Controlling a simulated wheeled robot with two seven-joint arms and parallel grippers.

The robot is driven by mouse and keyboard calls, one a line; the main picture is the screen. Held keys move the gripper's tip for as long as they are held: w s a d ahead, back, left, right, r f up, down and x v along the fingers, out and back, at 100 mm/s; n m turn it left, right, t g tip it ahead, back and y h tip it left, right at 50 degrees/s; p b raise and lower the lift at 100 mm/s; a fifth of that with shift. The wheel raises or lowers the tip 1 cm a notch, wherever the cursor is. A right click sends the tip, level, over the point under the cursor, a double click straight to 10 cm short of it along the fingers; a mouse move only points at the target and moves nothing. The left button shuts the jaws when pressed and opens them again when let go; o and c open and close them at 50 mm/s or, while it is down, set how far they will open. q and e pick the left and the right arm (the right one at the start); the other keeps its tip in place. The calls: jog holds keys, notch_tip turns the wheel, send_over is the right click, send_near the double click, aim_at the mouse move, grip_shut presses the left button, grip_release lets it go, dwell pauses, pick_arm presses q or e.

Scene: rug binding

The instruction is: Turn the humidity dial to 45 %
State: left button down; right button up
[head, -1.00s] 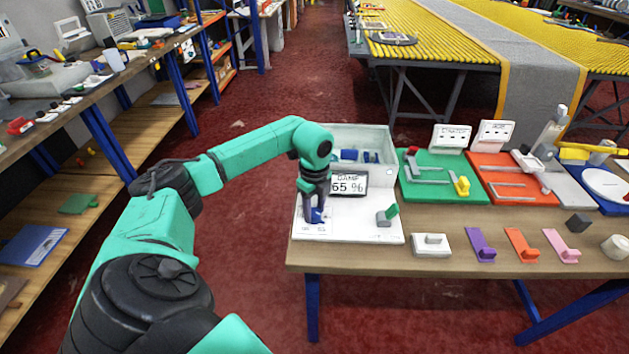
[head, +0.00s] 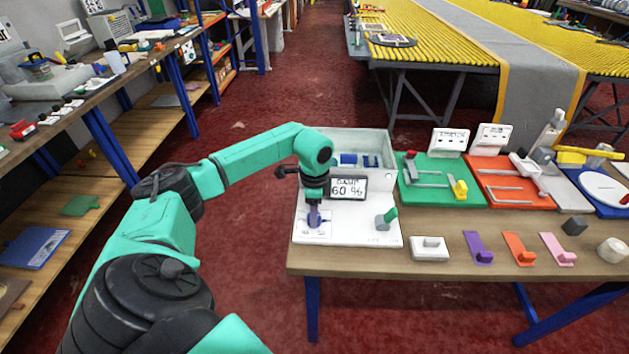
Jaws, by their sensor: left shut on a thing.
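The humidity unit is a white box with a white base plate (head: 350,232) at the left end of the table. Its display (head: 348,188) reads 60 %. My left gripper (head: 314,222) points down over the left part of the plate and is shut on the humidity dial (head: 314,218), a small blue knob mostly hidden by the fingers. A green-and-grey lever (head: 386,219) stands on the right part of the plate. My right gripper is not in view.
A green board (head: 440,190) with a red and a yellow knob and an orange board (head: 505,185) lie to the right. A white block (head: 428,249) and purple, orange and pink hooks line the table's front. Shelves (head: 150,100) stand at left.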

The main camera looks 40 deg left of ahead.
pick_arm(q)
jog(key=shift+w+a+r, duration=0.1)
jog(key=shift+w+r, duration=0.05)
jog(key=shift+r, duration=0.1)
jog(key=shift+c, duration=1.8)
grip_release()
jog(key=shift+f, duration=0.15)
notch_tip(320, 180, up, 15)
jog(key=b, duration=0.2)
jog(key=shift+f, duration=0.2)
